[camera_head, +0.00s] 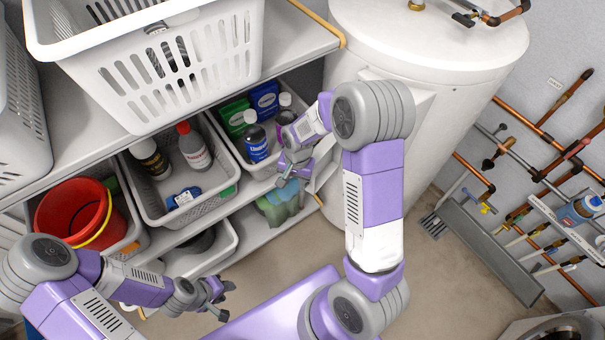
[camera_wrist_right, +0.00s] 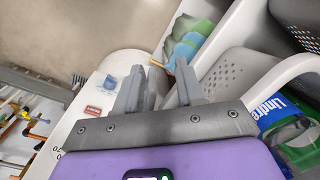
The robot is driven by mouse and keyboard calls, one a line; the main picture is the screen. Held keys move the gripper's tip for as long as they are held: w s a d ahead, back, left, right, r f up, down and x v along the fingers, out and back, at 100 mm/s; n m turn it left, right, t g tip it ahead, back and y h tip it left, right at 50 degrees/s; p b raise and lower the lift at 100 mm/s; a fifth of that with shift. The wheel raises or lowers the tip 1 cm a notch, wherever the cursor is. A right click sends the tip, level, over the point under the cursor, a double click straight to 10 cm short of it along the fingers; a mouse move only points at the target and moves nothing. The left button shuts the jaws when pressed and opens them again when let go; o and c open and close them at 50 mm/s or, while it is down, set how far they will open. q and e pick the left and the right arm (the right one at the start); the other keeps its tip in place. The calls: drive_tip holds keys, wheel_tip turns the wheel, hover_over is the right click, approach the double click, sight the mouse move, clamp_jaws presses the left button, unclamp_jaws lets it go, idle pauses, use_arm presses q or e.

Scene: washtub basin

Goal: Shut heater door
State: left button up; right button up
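The heater (camera_head: 430,45) is a large white cylinder at the back centre in the head view. A white panel edge (camera_head: 326,165) shows low on its left side, beside my right gripper; my arm hides much of this area, so I cannot tell how far the door stands open. In the right wrist view, a white surface with a red label (camera_wrist_right: 92,110) lies left of the fingers. My right gripper (camera_head: 290,170) is between shelf and heater; its fingers (camera_wrist_right: 160,88) are apart, with nothing clearly held. My left gripper (camera_head: 222,298) is open and empty, low in front of the shelf.
The shelf unit (camera_head: 290,45) at left holds a white laundry basket (camera_head: 165,65), grey bins of bottles (camera_head: 190,150) and a red bucket (camera_head: 75,210). Pipes and tools hang on the right wall.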

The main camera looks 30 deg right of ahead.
drive_tip(key=d+r, duration=0.1)
drive_tip(key=d+r+m, duration=0.1)
drive_tip(key=r, duration=0.1)
drive_tip(key=w+d+r+m+h, duration=0.1)
drive_tip(key=r, duration=0.1)
drive_tip(key=shift+w+d+r, duration=0.1)
drive_tip(key=shift+d+r, duration=0.05)
drive_tip(key=shift+d, duration=0.15)
wheel_tip(320, 180, down, 7)
drive_tip(key=shift+f+b, duration=0.1)
drive_tip(key=shift+b, duration=1)
clamp_jaws()
